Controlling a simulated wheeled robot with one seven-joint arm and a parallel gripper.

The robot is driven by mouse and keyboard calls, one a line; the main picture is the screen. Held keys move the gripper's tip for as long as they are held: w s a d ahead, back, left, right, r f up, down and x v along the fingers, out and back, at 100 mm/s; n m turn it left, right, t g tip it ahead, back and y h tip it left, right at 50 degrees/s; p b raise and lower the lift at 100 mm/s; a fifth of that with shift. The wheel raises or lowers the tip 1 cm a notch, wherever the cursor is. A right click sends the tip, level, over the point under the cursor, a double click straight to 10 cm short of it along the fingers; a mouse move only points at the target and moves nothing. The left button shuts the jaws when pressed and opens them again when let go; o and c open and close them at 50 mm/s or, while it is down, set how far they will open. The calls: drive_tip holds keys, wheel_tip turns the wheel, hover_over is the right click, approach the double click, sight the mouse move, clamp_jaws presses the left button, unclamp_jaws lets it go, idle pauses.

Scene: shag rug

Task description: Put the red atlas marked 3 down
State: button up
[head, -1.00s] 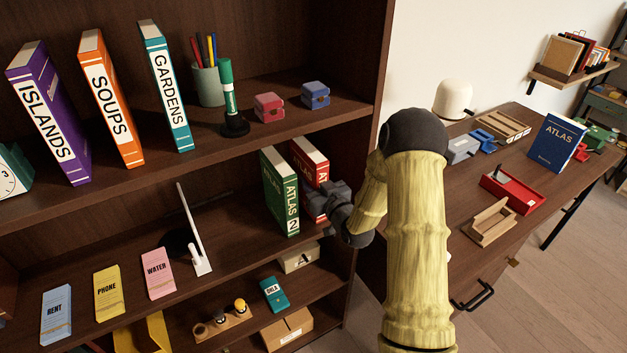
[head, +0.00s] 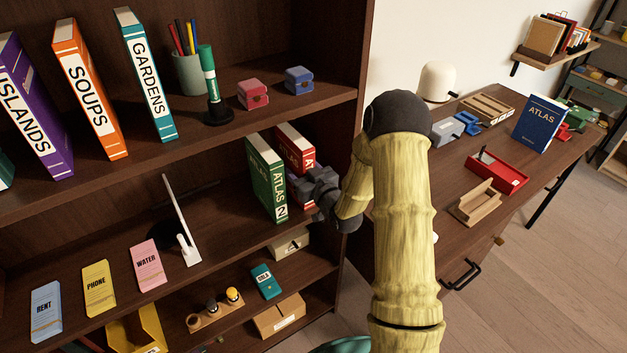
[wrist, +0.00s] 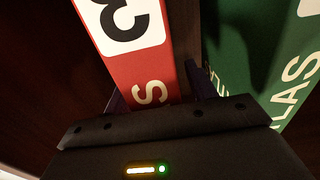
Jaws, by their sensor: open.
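The red atlas (head: 295,147) stands upright on the middle shelf of the bookcase, just right of the green atlas marked 2 (head: 267,178). In the wrist view the red atlas's spine (wrist: 133,60) shows a 3 on a white label, and the green atlas (wrist: 262,50) stands beside it with a gap. My gripper (head: 308,190) is at the red atlas's spine and hides its lower part in the head view. The jaws are open, with dark fingers on either side of the spine (wrist: 153,92). Whether they touch it I cannot tell.
The bookcase's right side panel (head: 352,120) is close to my gripper. A white bookend-like stand (head: 185,225) is left on the same shelf, with free room between it and the green atlas. A blue atlas (head: 537,123) stands on the desk at right.

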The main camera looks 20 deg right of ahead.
drive_tip(key=b+v, duration=0.2)
drive_tip(key=v, duration=0.9)
drive_tip(key=shift+s, duration=0.35)
drive_tip(key=shift+d, duration=0.1)
drive_tip(key=s+a+m+g+h, duration=0.1)
drive_tip(key=s+g+h, duration=0.1)
drive_tip(key=s+g, duration=0.5)
drive_tip(key=s+a+m+g+h, duration=0.2)
drive_tip(key=s+g, duration=0.5)
drive_tip(key=s, duration=0.4)
drive_tip(key=shift+a+r+m+g+h, duration=0.2)
drive_tip(key=shift+a+m+g+h, duration=0.1)
drive_tip(key=shift+h, duration=0.5)
drive_tip(key=shift+s, duration=0.1)
